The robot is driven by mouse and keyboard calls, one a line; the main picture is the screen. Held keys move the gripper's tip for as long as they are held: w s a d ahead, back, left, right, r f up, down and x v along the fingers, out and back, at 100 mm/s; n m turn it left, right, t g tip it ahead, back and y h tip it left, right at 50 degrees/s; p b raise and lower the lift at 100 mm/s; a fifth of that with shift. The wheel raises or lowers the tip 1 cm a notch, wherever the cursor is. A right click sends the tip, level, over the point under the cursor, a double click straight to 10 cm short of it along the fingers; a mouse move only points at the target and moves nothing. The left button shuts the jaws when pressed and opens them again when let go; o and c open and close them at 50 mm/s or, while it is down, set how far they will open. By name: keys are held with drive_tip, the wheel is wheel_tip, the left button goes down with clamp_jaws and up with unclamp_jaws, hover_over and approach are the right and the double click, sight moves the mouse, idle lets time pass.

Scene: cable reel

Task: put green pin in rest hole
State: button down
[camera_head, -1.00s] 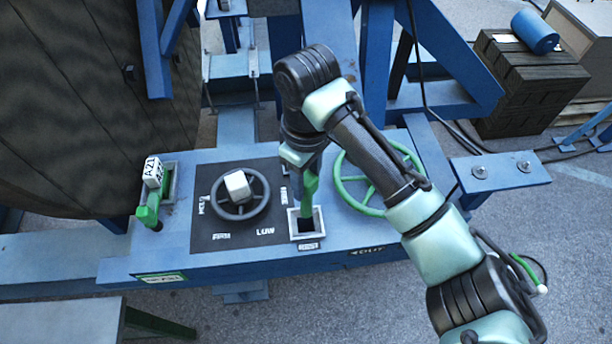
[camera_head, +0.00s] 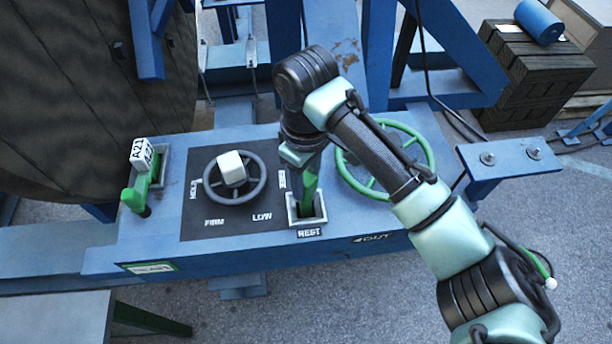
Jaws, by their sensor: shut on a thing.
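The green pin (camera_head: 309,190) is upright, slightly tilted, directly under my gripper (camera_head: 302,160), which is shut on its upper end. The rest hole (camera_head: 319,209) is a dark square opening in a pale raised frame, above a label reading REST. The pin's lower end overlaps the opening and seems to be at or inside its mouth; I cannot tell how deep. My gripper's fingers partly hide the top of the pin.
A grey handwheel (camera_head: 235,180) with a white knob sits left of the hole, and a green handwheel (camera_head: 433,170) right, partly behind my arm. A green handle (camera_head: 134,197) with a white A21 tag (camera_head: 143,153) stands at the panel's left end.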

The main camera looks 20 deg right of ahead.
drive_tip(key=shift+f+b, duration=1.1)
drive_tip(key=shift+f, duration=0.25)
drive_tip(key=shift+f+b, duration=0.7)
drive_tip(key=shift+f, duration=1)
drive_tip(key=shift+r, duration=0.1)
drive_tip(key=shift+c, duration=1.6)
unclamp_jaws()
